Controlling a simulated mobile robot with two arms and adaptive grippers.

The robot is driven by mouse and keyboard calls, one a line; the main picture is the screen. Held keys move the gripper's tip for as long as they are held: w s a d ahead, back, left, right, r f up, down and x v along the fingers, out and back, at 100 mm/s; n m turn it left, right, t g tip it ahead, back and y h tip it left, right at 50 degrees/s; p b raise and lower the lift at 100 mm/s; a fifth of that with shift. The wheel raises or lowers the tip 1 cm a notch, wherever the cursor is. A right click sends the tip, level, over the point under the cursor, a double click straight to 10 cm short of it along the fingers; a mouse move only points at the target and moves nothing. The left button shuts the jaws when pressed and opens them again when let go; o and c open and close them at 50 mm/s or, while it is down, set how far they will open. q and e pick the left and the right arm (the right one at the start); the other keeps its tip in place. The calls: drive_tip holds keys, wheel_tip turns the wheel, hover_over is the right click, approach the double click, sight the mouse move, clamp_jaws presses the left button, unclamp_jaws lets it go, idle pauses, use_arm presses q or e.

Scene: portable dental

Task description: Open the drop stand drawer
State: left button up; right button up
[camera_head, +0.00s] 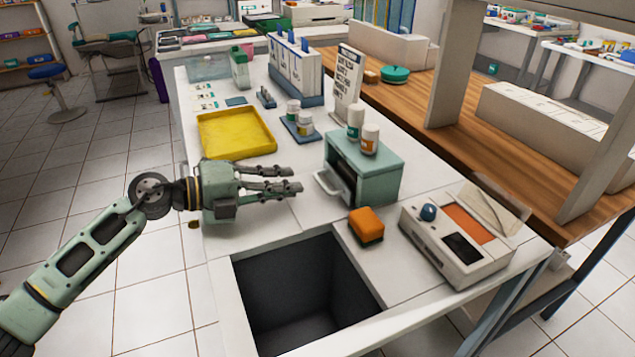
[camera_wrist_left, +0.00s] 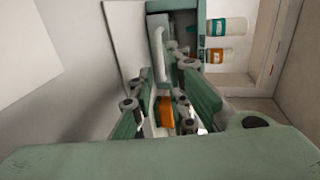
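The drop stand (camera_head: 378,172) is a small teal box on the white counter, with two capped bottles on top. Its drawer front faces left, with a pale bar handle (camera_head: 325,185) and a dark area behind it; I cannot tell how far the drawer is out. My left gripper (camera_head: 296,179) is open and empty, its fingers pointing right, a little short of the handle. In the left wrist view the fingers (camera_wrist_left: 170,100) are spread, and the handle (camera_wrist_left: 158,55) stands upright beyond them. My right gripper is not in view.
An orange sponge (camera_head: 366,226) lies in front of the stand, and a device with a blue knob (camera_head: 428,213) stands to its right. A square opening (camera_head: 300,290) cuts the counter nearby. A yellow tray (camera_head: 235,133) and a small bottle rack (camera_head: 300,131) lie behind.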

sight(312, 196)
use_arm(q)
drive_tip(key=x, duration=0.6)
drive_tip(key=shift+d, duration=0.2)
clamp_jaws()
